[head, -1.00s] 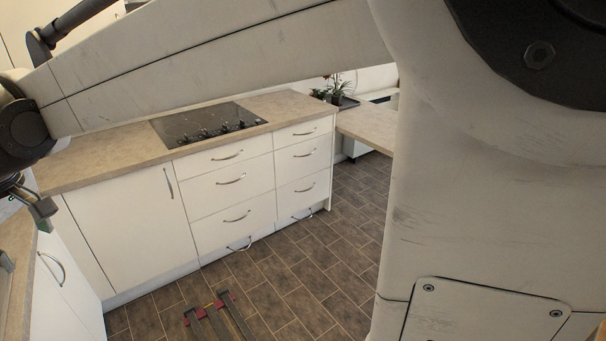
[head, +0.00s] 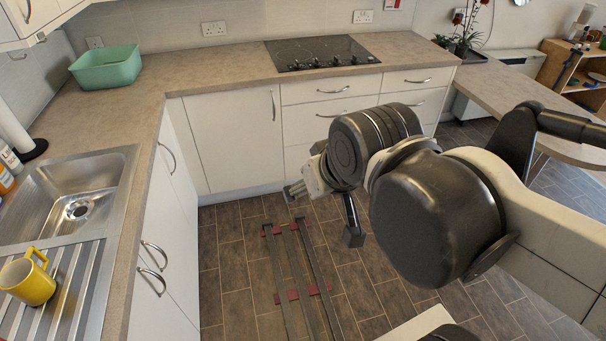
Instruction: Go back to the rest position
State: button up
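My gripper (head: 324,213) is in the middle of the head view, at the end of my folded arm. It hangs above the floor, in front of the white drawers. One light grey finger end points left and one dark finger points down, well apart. Nothing shows between them. My thick dark wrist joints hide part of the gripper's body. It touches no cabinet that I can see.
The worktop holds a green tub (head: 106,68) and a black hob (head: 320,53). A yellow mug (head: 28,278) stands on the draining board beside the steel sink (head: 78,200) at left. Floor rails (head: 297,270) run below my gripper. The tiled floor around is clear.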

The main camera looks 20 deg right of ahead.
jog(key=shift+s+d+f, duration=0.2)
jog(key=shift+s+f, duration=0.05)
notch_tip(320, 180, down, 6)
jog(key=b, duration=0.5)
jog(key=shift+r, duration=0.25)
dwell(0.5)
